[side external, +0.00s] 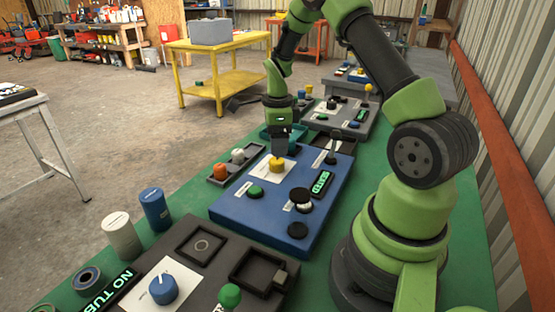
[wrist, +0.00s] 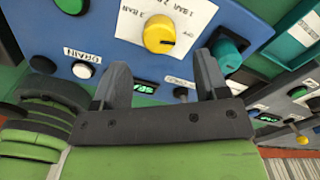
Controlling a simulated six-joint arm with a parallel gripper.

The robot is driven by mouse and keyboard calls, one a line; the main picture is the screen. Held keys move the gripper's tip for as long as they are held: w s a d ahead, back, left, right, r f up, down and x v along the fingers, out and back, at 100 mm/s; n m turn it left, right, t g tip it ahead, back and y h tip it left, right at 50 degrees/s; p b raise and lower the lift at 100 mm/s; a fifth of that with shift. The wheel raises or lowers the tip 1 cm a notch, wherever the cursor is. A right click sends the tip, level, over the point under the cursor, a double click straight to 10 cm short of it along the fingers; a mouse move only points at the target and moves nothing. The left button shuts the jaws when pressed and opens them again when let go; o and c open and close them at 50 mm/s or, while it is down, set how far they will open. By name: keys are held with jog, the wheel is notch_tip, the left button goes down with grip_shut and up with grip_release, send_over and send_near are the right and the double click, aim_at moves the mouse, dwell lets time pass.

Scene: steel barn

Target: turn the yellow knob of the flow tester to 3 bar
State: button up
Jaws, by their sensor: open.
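The blue flow tester (side external: 235,212) lies on the green bench. Its yellow knob (side external: 277,165) sits on a white label; the wrist view shows the knob (wrist: 159,34) with bar markings on the label (wrist: 190,14) around it. I cannot tell which marking the knob points at. My gripper (side external: 279,150) hangs close over the knob in the side view, partly overlapping it. In the wrist view my gripper (wrist: 160,66) has its two dark fingers spread, with nothing between them; the knob lies beyond the fingertips, apart from them.
The tester also carries a green button (side external: 256,192), black knobs (side external: 300,195) and a lit display (side external: 321,184). A grey panel with a blue knob (side external: 163,289) is in front; another grey panel (side external: 360,118) is behind. Blue and white cylinders (side external: 155,210) stand left.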

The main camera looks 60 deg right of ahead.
aim_at(277, 160)
notch_tip(277, 160, down, 6)
jog(key=shift+r, duration=0.15)
jog(key=c, duration=0.9)
